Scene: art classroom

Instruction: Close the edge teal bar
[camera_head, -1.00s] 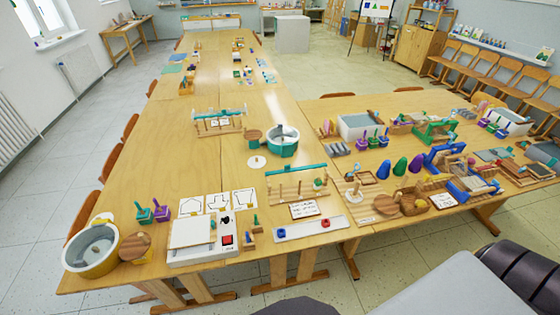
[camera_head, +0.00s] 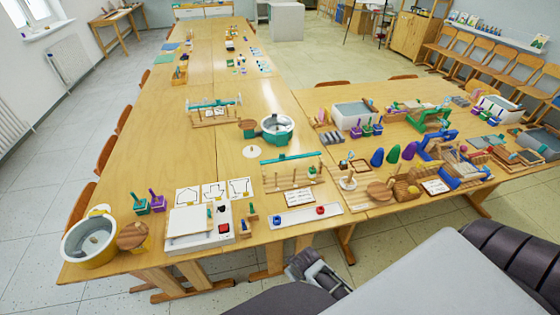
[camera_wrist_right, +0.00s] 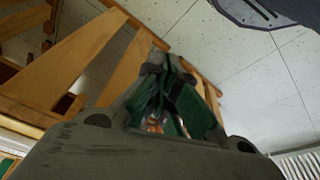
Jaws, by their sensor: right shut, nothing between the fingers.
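A wooden rack (camera_head: 296,181) with a teal bar (camera_head: 292,157) along its top stands near the front edge of the table in the head view. The bar looks slightly slanted; I cannot tell how it is fixed. A second, similar rack (camera_head: 214,115) with a teal bar (camera_head: 213,104) stands farther back. My right gripper (camera_head: 326,274) is low, in front of the table and well apart from both racks. In the right wrist view its dark green fingers (camera_wrist_right: 168,100) are shut and empty, with table legs and floor beyond. My left gripper is out of view.
A teal pot (camera_head: 277,128) stands behind the front rack. A white strip with red and blue knobs (camera_head: 299,216) lies in front of it, beside a white box with a red button (camera_head: 197,230). Wooden table legs (camera_head: 270,265) stand close to my gripper.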

